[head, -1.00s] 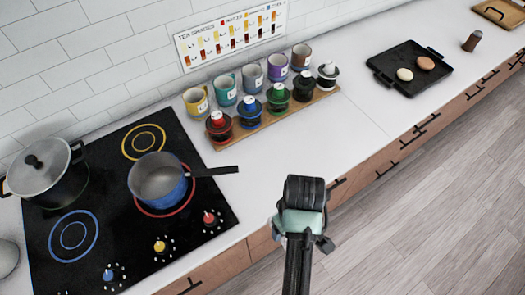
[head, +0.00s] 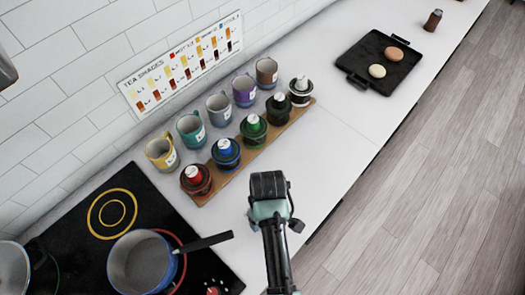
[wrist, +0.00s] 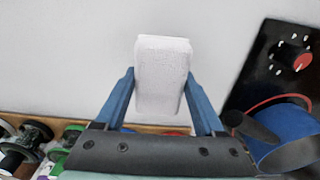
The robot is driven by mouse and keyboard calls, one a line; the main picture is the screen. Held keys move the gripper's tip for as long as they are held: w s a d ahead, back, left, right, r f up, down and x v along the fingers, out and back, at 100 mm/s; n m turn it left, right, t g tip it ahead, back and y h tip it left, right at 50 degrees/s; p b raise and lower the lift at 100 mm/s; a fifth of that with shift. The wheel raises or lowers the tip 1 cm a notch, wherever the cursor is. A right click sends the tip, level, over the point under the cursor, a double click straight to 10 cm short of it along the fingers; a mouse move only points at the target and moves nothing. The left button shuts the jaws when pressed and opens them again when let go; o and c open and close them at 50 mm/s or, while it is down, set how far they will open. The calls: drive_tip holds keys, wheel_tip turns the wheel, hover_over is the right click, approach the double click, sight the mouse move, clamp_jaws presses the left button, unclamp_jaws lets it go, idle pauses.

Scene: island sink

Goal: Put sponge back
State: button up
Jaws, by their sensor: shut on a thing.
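A pale, whitish block that looks like the sponge (wrist: 162,62) is held between the two blue fingers of my gripper (wrist: 160,85) in the wrist view. My gripper is shut on it, with pale countertop behind it. In the head view my gripper (head: 268,188) is seen from above, over the white counter near its front edge, in front of the wooden board of jars. The sponge is hidden behind my gripper there. I cannot tell its height above the counter.
A wooden board (head: 210,194) holds lidded jars, with several mugs behind it. The black hob (head: 80,232) carries a blue pot (head: 140,262) at lower left, its handle pointing toward my gripper. A black tray (head: 378,82) with two round items lies further right. Counter between board and tray is clear.

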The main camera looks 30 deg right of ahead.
drive_tip(key=shift+w+f, duration=0.15)
drive_tip(key=shift+f, duration=2.3)
drive_tip(key=shift+f, duration=0.2)
drive_tip(key=o, duration=1.3)
drive_tip(key=r, duration=1.2)
drive_tip(key=shift+s+r, duration=0.2)
drive_tip(key=shift+d, duration=0.1)
